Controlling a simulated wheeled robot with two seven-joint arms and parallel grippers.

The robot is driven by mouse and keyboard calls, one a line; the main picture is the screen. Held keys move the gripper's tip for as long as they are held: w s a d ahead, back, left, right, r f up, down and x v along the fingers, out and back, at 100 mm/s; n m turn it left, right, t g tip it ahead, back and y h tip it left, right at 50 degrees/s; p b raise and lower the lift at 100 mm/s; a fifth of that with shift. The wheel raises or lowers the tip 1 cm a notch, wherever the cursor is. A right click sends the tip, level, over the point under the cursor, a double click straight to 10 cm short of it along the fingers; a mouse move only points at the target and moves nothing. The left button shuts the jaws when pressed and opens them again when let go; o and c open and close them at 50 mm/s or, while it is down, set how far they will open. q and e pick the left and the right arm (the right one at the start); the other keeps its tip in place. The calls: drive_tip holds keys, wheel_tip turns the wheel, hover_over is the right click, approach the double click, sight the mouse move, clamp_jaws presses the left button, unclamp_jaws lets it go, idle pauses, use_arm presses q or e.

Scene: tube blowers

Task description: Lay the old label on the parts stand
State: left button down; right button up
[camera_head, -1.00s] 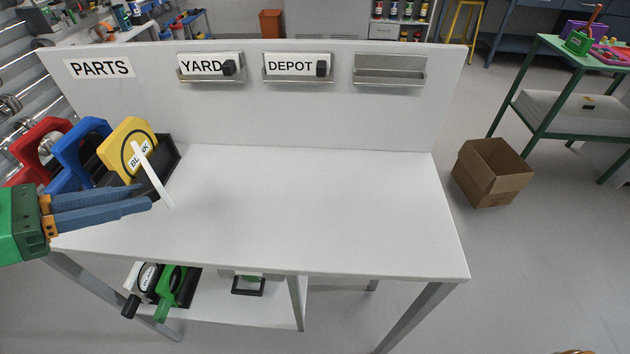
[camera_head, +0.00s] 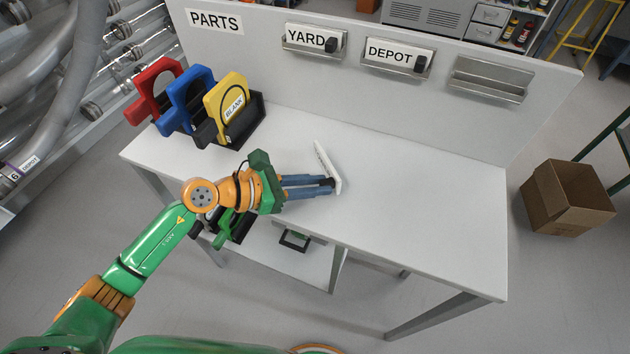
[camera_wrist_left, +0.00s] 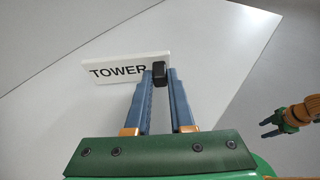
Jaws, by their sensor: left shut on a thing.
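My left gripper (camera_head: 329,184) is shut on the black knob (camera_wrist_left: 159,73) of a white label (camera_head: 326,165). In the left wrist view the label (camera_wrist_left: 121,69) reads TOWER and sticks out to the left of the fingers. The label is over the white top of the parts stand (camera_head: 420,205), near its middle. I cannot tell whether it touches the top. The PARTS sign (camera_head: 215,21) is on the stand's back panel. My right gripper (camera_wrist_left: 271,127) shows small at the right of the left wrist view, off the stand, with its fingers apart and empty.
Holders with YARD (camera_head: 307,37) and DEPOT (camera_head: 390,53) labels and one empty holder (camera_head: 488,80) are on the back panel. Red (camera_head: 152,89), blue (camera_head: 187,97) and yellow (camera_head: 228,105) pieces stand at the left. The top's right part is clear. A cardboard box (camera_head: 565,200) is on the floor.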

use_arm(q)
drive_tip(key=shift+f, duration=0.35)
drive_tip(key=c, duration=0.8)
unclamp_jaws()
drive_tip(key=shift+r, duration=0.25)
drive_tip(key=b+v, duration=0.3)
drive_tip(key=v, duration=0.9)
